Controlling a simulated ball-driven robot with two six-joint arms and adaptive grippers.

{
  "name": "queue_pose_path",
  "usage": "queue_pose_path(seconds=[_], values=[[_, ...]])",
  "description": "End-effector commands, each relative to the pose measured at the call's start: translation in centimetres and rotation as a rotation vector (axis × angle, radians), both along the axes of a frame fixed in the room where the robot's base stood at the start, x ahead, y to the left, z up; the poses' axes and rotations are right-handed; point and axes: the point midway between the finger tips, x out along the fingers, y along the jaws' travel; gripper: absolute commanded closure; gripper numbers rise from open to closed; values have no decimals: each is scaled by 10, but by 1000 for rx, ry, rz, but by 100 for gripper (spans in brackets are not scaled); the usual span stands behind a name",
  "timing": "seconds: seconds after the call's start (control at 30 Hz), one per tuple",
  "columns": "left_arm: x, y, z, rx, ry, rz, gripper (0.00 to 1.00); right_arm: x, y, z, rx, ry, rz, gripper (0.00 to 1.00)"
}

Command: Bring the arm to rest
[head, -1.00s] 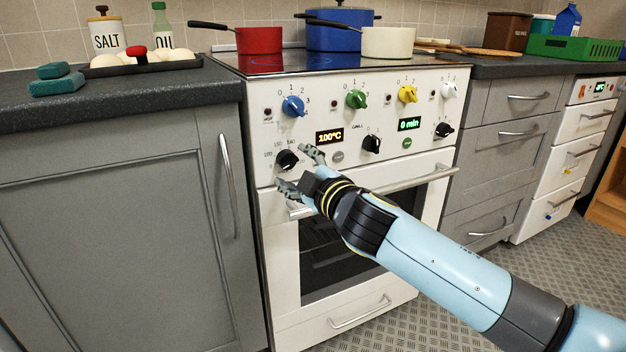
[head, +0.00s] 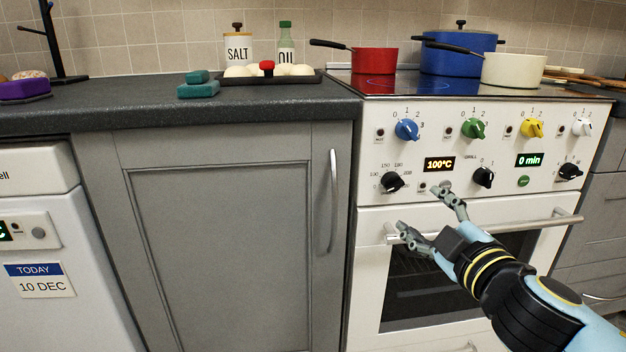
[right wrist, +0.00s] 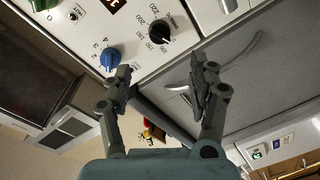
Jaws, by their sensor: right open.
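My right gripper (head: 419,208) is open and empty in front of the white stove (head: 372,300), just below and to the right of the black oven knob (head: 391,182). Its fingers are apart from the knob in the head view. In the right wrist view, the two fingers of the gripper (right wrist: 161,75) are spread, with the black knob (right wrist: 160,32) beyond them. My right arm reaches in from the lower right. My left gripper is not in view.
The oven door handle (head: 540,221) sticks out close to the right gripper. A grey cupboard (head: 225,230) with an upright handle (head: 332,200) is left of the stove. Red (head: 374,61), blue (head: 450,55) and cream (head: 513,70) pots stand on the hob.

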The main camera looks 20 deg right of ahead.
Motion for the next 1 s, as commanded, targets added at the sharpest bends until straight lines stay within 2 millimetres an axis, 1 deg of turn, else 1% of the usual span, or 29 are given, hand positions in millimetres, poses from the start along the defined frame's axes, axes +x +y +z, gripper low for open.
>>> queue_pose_path(seconds=[0.1,0.17,0.2,0.27,0.33,0.37,0.4,0.47,0.5,0.57,0.6,0.67,0.7,0.77,0.8,0.83,0.87,0.9,1.0], values=[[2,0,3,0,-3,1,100,0,0,4,1,-2,0,40],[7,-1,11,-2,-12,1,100,1,1,15,7,-9,-3,40],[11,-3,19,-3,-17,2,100,0,-1,11,15,13,-15,40],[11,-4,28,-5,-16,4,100,-5,-7,-22,55,90,-39,40],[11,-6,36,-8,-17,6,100,-16,-13,-71,117,198,-68,40],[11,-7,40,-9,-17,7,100,-24,-15,-94,148,249,-82,40],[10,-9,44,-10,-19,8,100,-37,-17,-125,189,319,-103,40],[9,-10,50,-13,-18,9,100,-60,-19,-171,254,420,-136,40],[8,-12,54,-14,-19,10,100,-79,-18,-200,296,488,-159,40],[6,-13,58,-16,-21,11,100,-111,-17,-240,356,585,-198,40],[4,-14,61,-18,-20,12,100,-134,-15,-265,398,648,-227,40],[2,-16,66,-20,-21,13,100,-173,-11,-300,457,741,-271,40],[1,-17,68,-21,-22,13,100,-200,-7,-320,495,800,-303,40],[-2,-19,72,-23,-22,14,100,-243,-1,-347,552,887,-352,40],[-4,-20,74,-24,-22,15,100,-273,4,-362,587,943,-388,40],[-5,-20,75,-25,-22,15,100,-295,7,-373,613,983,-416,40],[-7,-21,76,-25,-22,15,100,-317,10,-381,636,1020,-441,40],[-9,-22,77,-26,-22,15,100,-344,14,-391,665,1065,-478,40],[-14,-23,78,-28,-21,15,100,-403,24,-408,724,1157,-556,40]])
